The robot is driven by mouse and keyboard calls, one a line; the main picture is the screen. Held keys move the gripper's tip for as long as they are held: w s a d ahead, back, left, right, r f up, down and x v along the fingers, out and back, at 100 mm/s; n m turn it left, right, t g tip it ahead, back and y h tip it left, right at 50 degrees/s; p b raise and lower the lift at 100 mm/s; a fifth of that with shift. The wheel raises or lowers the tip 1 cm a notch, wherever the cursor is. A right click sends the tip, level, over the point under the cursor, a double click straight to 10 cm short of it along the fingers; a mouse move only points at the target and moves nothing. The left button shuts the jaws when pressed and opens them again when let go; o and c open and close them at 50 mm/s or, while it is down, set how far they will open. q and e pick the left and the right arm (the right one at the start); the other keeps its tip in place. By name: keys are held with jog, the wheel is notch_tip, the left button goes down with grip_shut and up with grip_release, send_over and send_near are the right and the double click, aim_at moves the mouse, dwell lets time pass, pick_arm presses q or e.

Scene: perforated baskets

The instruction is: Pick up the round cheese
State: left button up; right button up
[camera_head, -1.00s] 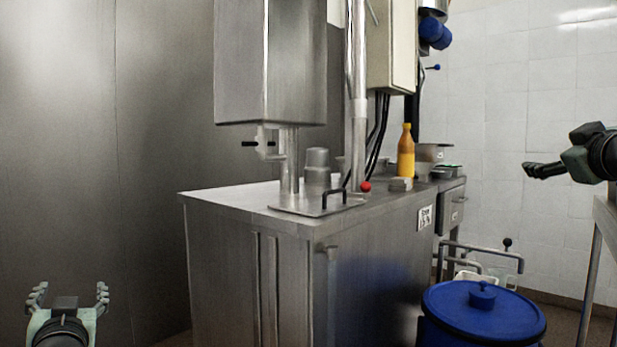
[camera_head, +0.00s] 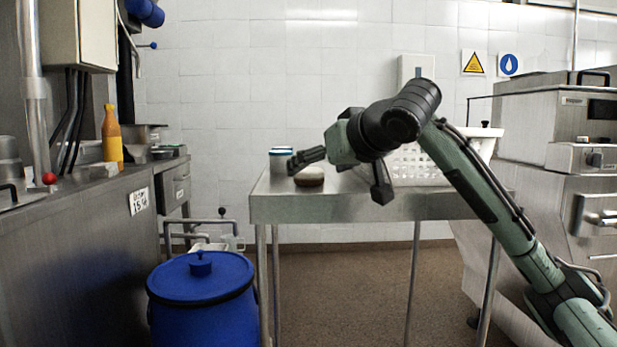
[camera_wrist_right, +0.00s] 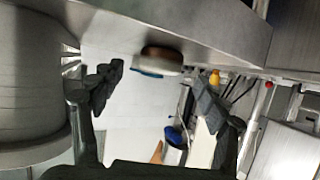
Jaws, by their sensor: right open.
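In the right wrist view the cheese (camera_wrist_right: 163,60) shows against the table edge, beyond the spread fingers of my right gripper (camera_wrist_right: 160,97), which is open and empty. My left gripper is out of view.
A blue-lidded jar (camera_head: 281,158) stands just behind the cheese. A white perforated basket (camera_head: 425,165) stands on the table at right, behind my arm. A blue barrel (camera_head: 200,295) stands on the floor at left, near a steel counter (camera_head: 80,240).

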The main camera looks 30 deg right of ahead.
aim_at(311, 169)
jog(key=x, duration=0.5)
jog(key=shift+r, duration=0.1)
jog(key=c, duration=1.3)
jog(key=shift+r, duration=0.15)
